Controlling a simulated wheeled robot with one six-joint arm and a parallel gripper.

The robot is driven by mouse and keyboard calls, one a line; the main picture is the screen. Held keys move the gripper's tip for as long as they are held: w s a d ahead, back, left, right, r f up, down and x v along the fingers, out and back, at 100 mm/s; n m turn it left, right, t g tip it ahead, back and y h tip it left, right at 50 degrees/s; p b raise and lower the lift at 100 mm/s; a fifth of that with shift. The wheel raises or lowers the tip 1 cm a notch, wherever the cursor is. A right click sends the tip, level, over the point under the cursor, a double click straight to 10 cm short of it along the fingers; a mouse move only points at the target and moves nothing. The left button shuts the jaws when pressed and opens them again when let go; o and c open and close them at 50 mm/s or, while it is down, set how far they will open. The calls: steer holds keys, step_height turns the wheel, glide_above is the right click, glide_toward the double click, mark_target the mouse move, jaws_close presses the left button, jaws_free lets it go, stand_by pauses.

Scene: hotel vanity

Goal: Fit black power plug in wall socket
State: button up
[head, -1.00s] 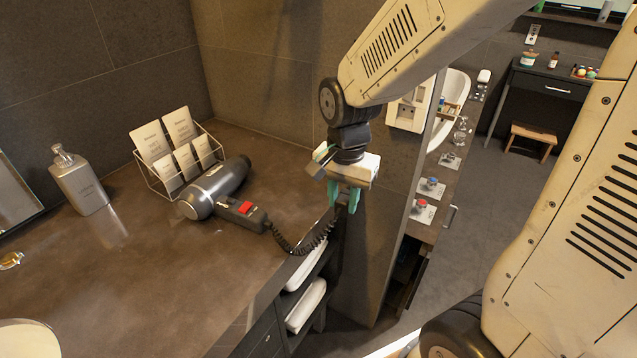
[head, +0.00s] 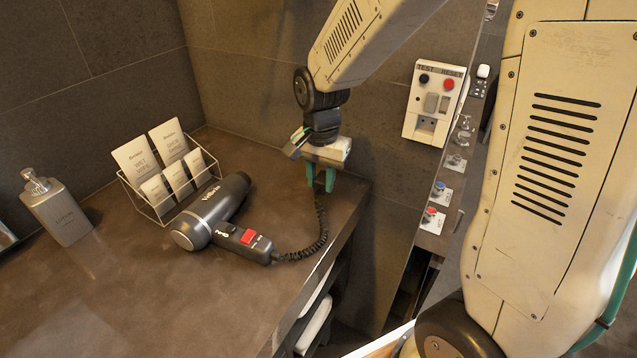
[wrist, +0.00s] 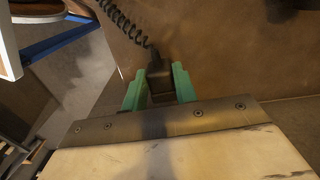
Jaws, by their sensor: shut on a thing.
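My gripper (head: 321,180) has green fingers and is shut on the black power plug (wrist: 159,82), which shows between the fingertips in the wrist view. In the head view the plug is mostly hidden by the fingers. A coiled black cord (head: 322,225) runs from the plug down to the grey hair dryer (head: 212,208) on the counter. The wall socket (head: 426,124) is in the lower part of a cream panel with black and red buttons marked TEST and RESET. The panel is on the dark tiled wall, right of my gripper and clearly apart from it.
A wire rack with cards (head: 169,172) and a grey soap bottle (head: 60,208) stand on the dark counter (head: 130,290). Several small items sit on a ledge to the right (head: 433,217). The counter's front left is clear.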

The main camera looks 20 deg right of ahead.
mark_target(323, 181)
steer(key=f, duration=0.2)
steer(key=shift+s+d+f, duration=0.2)
steer(key=shift+f, duration=0.2)
steer(key=shift+a+f, duration=0.1)
steer(key=shift+a, duration=0.05)
steer(key=shift+f, duration=0.1)
steer(key=o, duration=1.1)
steer(key=shift+f, duration=0.1)
steer(key=shift+c, duration=0.2)
